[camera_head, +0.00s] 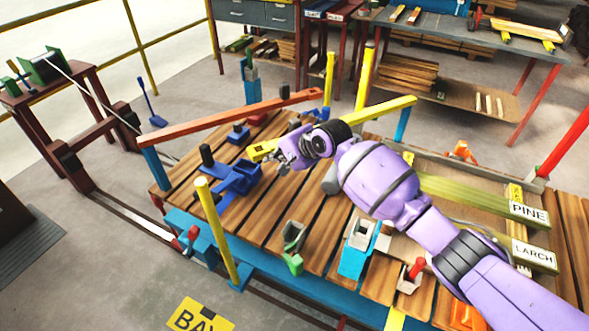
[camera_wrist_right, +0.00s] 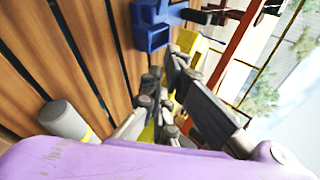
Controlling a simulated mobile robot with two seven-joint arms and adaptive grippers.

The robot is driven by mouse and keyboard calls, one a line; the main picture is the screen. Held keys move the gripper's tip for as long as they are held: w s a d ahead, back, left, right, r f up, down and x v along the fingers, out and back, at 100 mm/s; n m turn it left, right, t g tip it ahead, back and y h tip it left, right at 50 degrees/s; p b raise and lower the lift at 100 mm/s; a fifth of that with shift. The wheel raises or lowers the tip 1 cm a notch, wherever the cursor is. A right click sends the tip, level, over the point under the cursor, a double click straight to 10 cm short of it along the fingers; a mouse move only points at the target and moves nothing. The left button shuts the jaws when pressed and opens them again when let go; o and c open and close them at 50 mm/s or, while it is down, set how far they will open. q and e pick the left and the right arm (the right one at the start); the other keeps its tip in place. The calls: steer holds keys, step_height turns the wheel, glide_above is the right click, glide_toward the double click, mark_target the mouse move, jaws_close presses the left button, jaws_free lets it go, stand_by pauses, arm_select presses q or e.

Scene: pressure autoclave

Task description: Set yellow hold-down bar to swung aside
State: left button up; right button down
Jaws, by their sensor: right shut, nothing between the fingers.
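The yellow hold-down bar (camera_head: 380,110) runs slantwise above the slatted wooden table. Its right end sticks out past my right wrist, its left end (camera_head: 262,150) shows beside my fingers, and its middle is hidden behind my gripper. My right gripper (camera_head: 284,158) is at the bar's left part, shut with nothing held; whether it touches the bar I cannot tell. In the right wrist view the fingers (camera_wrist_right: 165,95) are close together, with the yellow bar end (camera_wrist_right: 190,42) just beyond them. A blue bracket (camera_head: 236,181) sits on the slats below left of the gripper. My left gripper is out of view.
A long orange bar (camera_head: 225,120) slants behind the gripper. Yellow posts (camera_head: 215,228) rise at the table's front and back edges. Boards marked PINE (camera_head: 528,212) and LARCH (camera_head: 534,254) lie at right.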

mark_target(271, 150)
steer(key=w, duration=0.1)
steer(key=a, duration=0.1)
steer(key=w, duration=0.1)
steer(key=shift+w+a+r+m+t+h, duration=0.2)
steer(key=shift+w+a+m+t+h, duration=0.1)
steer(key=shift+m, duration=0.1)
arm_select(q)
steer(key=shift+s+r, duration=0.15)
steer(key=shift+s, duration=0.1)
arm_select(e)
steer(key=shift+w+d+r, duration=0.1)
steer(key=shift+r, duration=0.15)
